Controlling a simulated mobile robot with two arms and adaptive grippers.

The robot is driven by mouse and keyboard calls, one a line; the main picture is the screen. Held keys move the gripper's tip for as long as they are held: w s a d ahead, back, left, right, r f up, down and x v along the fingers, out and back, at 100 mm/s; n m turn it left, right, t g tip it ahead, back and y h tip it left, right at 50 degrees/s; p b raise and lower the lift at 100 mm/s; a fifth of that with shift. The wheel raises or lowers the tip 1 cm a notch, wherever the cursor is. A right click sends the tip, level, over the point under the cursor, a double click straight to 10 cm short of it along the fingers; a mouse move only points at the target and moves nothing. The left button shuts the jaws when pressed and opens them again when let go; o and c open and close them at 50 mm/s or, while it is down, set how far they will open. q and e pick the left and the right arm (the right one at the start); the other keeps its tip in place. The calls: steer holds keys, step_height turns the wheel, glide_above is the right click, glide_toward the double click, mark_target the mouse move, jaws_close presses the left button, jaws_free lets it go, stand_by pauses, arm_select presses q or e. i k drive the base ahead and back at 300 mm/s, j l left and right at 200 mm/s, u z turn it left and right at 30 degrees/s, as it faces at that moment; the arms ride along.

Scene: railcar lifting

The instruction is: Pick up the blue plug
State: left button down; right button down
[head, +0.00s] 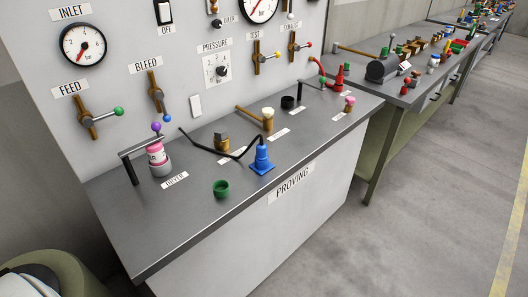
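No gripper shows in the head view, so I cannot see what either one holds.
A pink-and-grey cylinder (158,162) stands under a black bracket at left. Brass fittings (267,121), a black cup (288,103) and a red cone (339,79) stand behind. The gauge panel (128,42) rises at the back. The front-left bench top is clear.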

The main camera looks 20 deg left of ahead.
mark_target(262, 154)
steer(key=i+l+u, duration=0.2)
steer(key=u, duration=0.5)
